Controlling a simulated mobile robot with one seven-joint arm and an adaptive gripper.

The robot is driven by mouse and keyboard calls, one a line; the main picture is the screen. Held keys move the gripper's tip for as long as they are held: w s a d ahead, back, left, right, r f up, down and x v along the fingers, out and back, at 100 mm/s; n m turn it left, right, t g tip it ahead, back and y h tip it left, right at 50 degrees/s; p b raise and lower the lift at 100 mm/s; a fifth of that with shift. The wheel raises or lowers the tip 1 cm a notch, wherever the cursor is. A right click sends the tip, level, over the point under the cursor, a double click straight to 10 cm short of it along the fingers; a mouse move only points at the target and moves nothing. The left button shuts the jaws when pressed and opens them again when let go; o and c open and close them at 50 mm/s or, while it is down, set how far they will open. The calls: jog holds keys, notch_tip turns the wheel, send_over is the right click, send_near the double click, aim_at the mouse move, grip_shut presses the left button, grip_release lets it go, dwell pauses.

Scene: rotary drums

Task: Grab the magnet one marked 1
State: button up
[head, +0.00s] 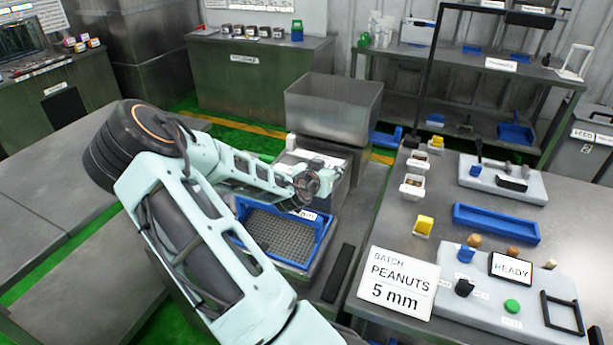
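No label reading 1 can be made out, so I cannot tell which thing is the magnet. Small pieces on the right-hand table include a yellow block (424,225), a black piece (511,183) and a blue block (475,171) on a light grey board (527,195). My arm reaches in from the bottom and bends back toward the middle. My gripper (306,190) is above the far part of a blue-framed mesh sieve (241,207), left of the table. Its fingers are small and unclear, and I cannot tell whether they are open.
A metal hopper (333,107) stands behind my gripper. Benches line the back wall.

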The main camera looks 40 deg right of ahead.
grip_shut()
jog(key=shift+r, duration=0.15)
dwell(0.5)
jog(key=shift+w+r, duration=0.1)
jog(key=shift+r, duration=1.35)
jog(key=s+a+r, duration=0.8)
jog(key=s+r, duration=0.1)
jog(key=s, duration=0.2)
jog(key=shift+s+a+r+b, duration=0.15)
jog(key=shift+r+b, duration=0.15)
jog(key=shift+r, duration=0.1)
